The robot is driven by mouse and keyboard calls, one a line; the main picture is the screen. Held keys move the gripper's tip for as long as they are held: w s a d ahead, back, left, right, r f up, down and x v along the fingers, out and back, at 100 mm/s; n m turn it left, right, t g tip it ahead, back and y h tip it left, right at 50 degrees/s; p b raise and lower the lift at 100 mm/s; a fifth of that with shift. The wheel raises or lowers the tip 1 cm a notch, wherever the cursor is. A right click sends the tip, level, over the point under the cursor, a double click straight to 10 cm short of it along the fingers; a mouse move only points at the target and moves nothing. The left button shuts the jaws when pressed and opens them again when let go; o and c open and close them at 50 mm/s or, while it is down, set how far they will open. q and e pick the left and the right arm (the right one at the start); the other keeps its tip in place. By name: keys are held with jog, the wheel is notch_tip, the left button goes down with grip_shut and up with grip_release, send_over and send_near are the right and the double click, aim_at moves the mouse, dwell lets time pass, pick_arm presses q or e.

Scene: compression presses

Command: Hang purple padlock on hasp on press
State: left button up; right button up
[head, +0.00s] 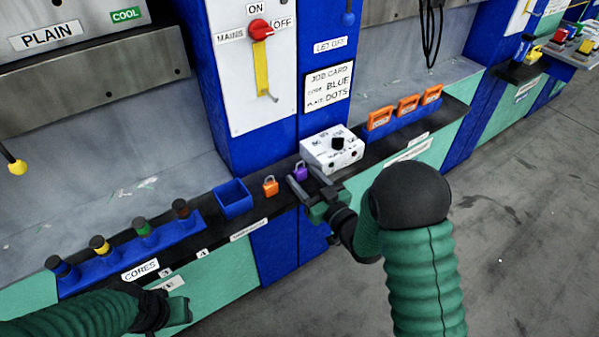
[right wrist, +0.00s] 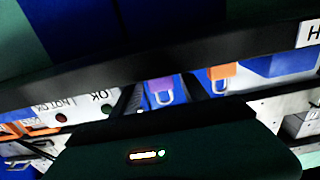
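The purple padlock (head: 300,171) stands on the dark ledge of the press, between the orange padlock and a white control box. My right gripper (head: 304,177) is open at it, with one finger on either side. In the right wrist view the purple padlock (right wrist: 162,86) shows between the two fingers, with slight gaps and its shackle visible. A hasp-like metal fitting (head: 271,97) is at the lower end of the yellow strip on the white panel, under the red MAINS knob (head: 260,29). My left gripper (head: 178,303) is low at the left; its fingers are unclear.
The orange padlock (head: 270,186) stands close by on the left, then a blue bin (head: 233,198) and a blue rack (head: 130,252) of cores. The white control box (head: 332,150) is just behind the right gripper. Orange-handled items (head: 407,104) stand farther right. Open floor (head: 510,210) is at the right.

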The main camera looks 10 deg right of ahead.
jog(key=c, duration=0.9)
jog(key=shift+r+p, duration=1.2)
jog(key=shift+r, duration=0.4)
jog(key=shift+c, duration=0.2)
jog(key=shift+f, duration=0.1)
